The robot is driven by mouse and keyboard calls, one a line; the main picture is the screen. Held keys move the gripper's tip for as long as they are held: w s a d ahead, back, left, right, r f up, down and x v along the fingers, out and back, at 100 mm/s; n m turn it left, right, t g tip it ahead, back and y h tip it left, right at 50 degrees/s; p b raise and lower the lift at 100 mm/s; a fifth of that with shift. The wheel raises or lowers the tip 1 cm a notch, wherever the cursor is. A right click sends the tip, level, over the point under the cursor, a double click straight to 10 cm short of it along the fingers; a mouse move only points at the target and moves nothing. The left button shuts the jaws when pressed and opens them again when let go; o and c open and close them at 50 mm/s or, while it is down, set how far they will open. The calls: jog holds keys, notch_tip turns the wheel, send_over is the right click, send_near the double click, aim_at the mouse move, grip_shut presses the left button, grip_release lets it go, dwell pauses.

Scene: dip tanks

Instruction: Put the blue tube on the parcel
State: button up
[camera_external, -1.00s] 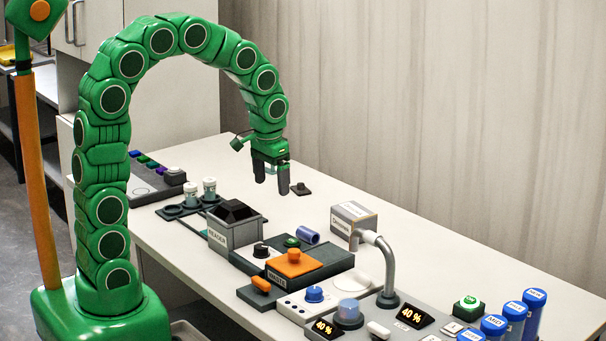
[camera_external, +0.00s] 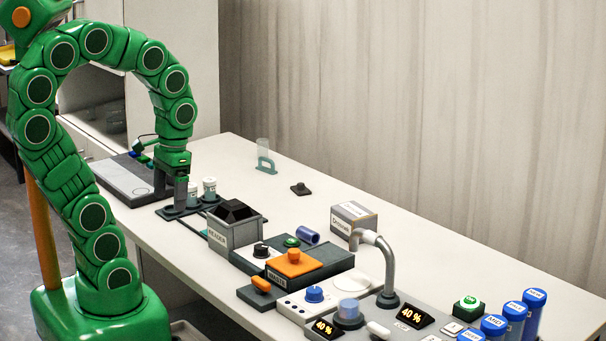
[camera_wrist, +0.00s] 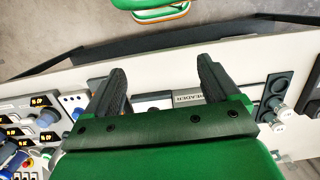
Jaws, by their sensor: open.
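The blue tube (camera_external: 307,235) lies on its side on the bench, beside the green button and behind the orange-topped waste unit. The parcel (camera_external: 353,218), a grey box with a white label, sits on the bench just right of the tube, apart from it. My gripper (camera_external: 172,198) is at the left end of the bench, beside the white-capped vials and well away from the tube and parcel. In the wrist view my gripper (camera_wrist: 160,75) shows its two dark fingers spread with nothing held between them. I cannot make out the tube or parcel there.
A dark reader box (camera_external: 234,225) stands between my gripper and the tube. A curved grey pipe (camera_external: 378,250) rises in front of the parcel. Several upright blue-capped tubes (camera_external: 515,315) stand at the right. The bench behind the parcel is clear.

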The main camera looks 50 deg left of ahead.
jog(key=shift+s+d, duration=0.1)
jog(key=shift+s, duration=1)
jog(key=shift+c, duration=0.3)
jog(key=shift+s, duration=0.2)
jog(key=c, duration=0.4)
jog(key=shift+o, duration=0.2)
jog(key=n+t, duration=0.2)
jog(key=n, duration=1.6)
send_over(308, 229)
notch_tip(308, 229, down, 12)
jog(key=shift+s+f, duration=0.15)
jog(key=shift+f, duration=0.05)
jog(key=shift+w+f, duration=0.2)
jog(key=shift+f, duration=0.1)
jog(key=shift+s+f, duration=0.1)
jog(key=shift+f, duration=3.6)
